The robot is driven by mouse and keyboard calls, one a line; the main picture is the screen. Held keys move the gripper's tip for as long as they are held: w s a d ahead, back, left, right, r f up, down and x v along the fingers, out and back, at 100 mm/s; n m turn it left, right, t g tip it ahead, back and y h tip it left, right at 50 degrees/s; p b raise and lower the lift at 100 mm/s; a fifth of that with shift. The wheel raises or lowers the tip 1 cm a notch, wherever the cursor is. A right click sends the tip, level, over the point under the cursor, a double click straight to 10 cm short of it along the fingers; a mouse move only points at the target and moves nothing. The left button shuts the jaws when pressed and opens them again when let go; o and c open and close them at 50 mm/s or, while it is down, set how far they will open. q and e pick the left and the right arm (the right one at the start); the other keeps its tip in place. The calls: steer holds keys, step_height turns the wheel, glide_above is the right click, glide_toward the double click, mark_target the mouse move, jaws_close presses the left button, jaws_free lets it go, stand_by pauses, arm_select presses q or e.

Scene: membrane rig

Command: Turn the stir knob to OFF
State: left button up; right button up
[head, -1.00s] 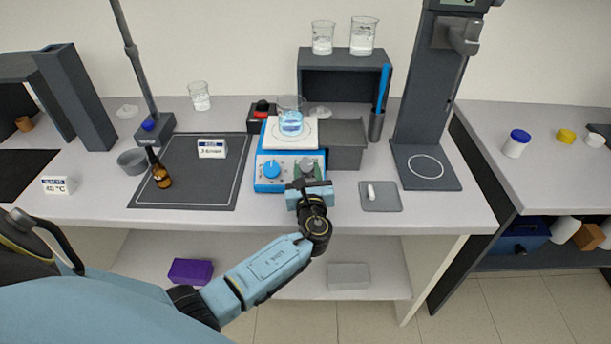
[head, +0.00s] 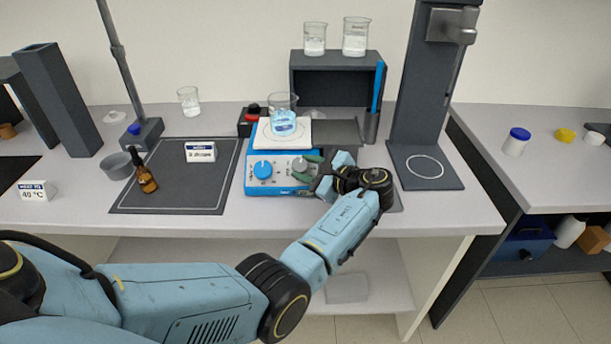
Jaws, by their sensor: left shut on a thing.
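The blue and white stirrer (head: 280,187) stands on the bench with a beaker of blue liquid (head: 283,118) on its white top plate. Its front panel has a blue knob (head: 263,169) at left and a grey knob (head: 299,165) at right. My left gripper (head: 307,168) reaches in from the right side of the panel, its fingers shut on the grey knob. The fingers hide part of this knob, and I cannot read its setting or labels. My right gripper is not in view.
A grey box (head: 335,132) and a shelf stand (head: 331,75) with two beakers are behind my gripper. A dark stand (head: 428,172) is to the right. A brown bottle (head: 146,179) and a label card (head: 200,152) are on the dark mat (head: 185,198) at left.

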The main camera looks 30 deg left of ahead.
arm_select(q)
steer(key=shift+w+r+n+g+h+b, duration=0.15)
steer(key=shift+n+g+h+b, duration=0.35)
steer(key=shift+n+g, duration=0.4)
steer(key=shift+w+f+n+g+h+b, duration=0.15)
steer(key=shift+n+g+h+b, duration=0.15)
steer(key=shift+n+g+b, duration=0.45)
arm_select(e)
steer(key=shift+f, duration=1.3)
arm_select(q)
steer(key=shift+r+n, duration=0.1)
steer(key=shift+n, duration=0.25)
steer(key=o, duration=1)
steer(key=shift+a, duration=0.1)
steer(key=shift+r, duration=0.1)
steer(key=b+v, duration=0.1)
steer(key=v, duration=1.2)
steer(key=shift+d, duration=0.25)
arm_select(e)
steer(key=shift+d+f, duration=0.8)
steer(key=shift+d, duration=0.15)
